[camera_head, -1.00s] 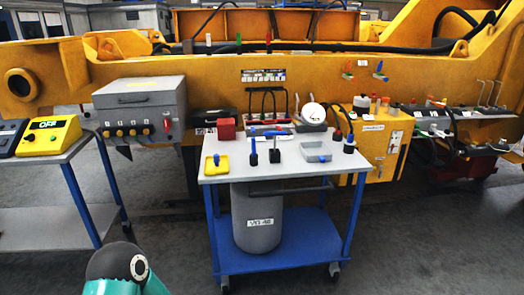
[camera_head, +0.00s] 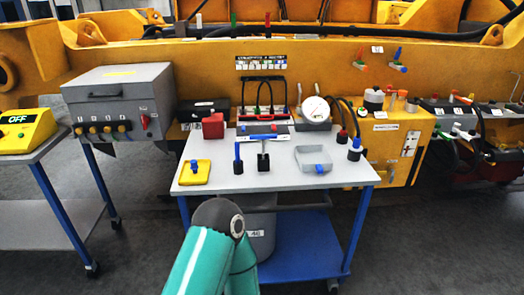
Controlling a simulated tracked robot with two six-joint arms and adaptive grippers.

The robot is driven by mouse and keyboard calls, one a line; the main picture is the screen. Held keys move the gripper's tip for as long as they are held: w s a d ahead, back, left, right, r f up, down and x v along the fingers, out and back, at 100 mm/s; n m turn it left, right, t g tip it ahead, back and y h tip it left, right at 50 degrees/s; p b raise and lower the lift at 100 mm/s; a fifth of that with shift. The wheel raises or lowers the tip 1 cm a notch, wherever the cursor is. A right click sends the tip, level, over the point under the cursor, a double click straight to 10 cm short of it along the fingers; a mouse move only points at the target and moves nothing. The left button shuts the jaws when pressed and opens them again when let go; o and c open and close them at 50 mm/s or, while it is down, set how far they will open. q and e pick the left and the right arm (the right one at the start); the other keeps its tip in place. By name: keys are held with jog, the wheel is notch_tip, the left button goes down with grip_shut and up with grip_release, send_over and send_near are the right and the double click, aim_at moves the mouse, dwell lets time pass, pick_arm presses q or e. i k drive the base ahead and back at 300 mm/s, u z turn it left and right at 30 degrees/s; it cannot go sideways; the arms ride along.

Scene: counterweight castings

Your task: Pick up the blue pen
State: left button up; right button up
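A slim blue bar (camera_head: 262,137), which may be the blue pen, lies crosswise on the tabletop of the cart (camera_head: 215,180), just behind two small upright tools. The left upright tool (camera_head: 238,156) has a blue shaft and a black base. The right one (camera_head: 263,157) is black. At this size I cannot confirm which blue item is a pen. A teal link of my arm with a dark grey joint rises at the bottom centre, in front of the cart. Neither gripper is in view.
A yellow tray (camera_head: 196,173) with a blue piece, a red block (camera_head: 213,126), a grey tray (camera_head: 314,157), a round gauge (camera_head: 315,110) and a blue-black plug (camera_head: 355,149) crowd the cart. The front strip of tabletop is clear. Another cart (camera_head: 60,139) stands left.

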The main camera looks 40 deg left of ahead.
aim_at(237, 143)
jog(key=u, duration=0.15)
jog(key=i, duration=0.8)
jog(key=u, duration=0.65)
